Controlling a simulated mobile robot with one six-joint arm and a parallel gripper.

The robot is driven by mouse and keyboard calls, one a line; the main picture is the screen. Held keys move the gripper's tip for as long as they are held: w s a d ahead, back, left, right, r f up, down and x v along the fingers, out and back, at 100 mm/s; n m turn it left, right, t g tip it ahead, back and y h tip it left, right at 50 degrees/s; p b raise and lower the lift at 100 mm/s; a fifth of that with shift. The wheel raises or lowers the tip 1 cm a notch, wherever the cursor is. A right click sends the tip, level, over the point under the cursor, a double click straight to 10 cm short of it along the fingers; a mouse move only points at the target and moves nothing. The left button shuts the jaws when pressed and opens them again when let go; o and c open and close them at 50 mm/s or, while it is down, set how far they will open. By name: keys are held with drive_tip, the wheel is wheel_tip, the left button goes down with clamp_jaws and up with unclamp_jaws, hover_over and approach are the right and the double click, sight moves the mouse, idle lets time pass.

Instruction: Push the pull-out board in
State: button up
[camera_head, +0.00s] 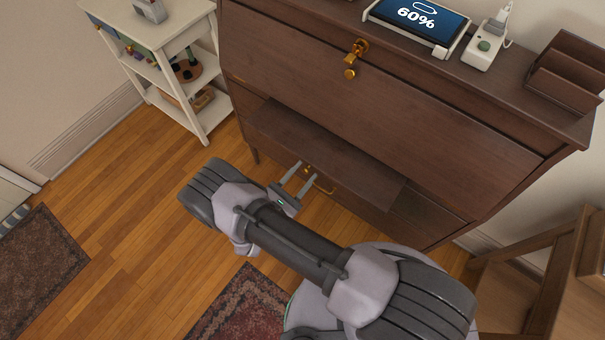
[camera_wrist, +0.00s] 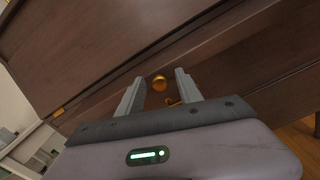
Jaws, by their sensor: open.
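The pull-out board (camera_head: 325,155) is a dark brown flat panel that sticks out from the front of the wooden cabinet (camera_head: 400,105), below its large sloping front panel. My gripper (camera_head: 304,172) is open and empty at the board's front edge, near its middle. I cannot tell whether the fingers touch the board. A brass handle (camera_head: 323,186) shows lower down, partly behind the gripper.
A white shelf unit (camera_head: 190,65) stands to the left of the cabinet. A wooden chair or stool (camera_head: 565,265) is at the right. A tablet (camera_head: 418,18) and a dark organizer (camera_head: 567,75) sit on the cabinet top. Bare wood floor (camera_head: 130,200) lies to the left.

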clamp_jaws()
idle(1.4)
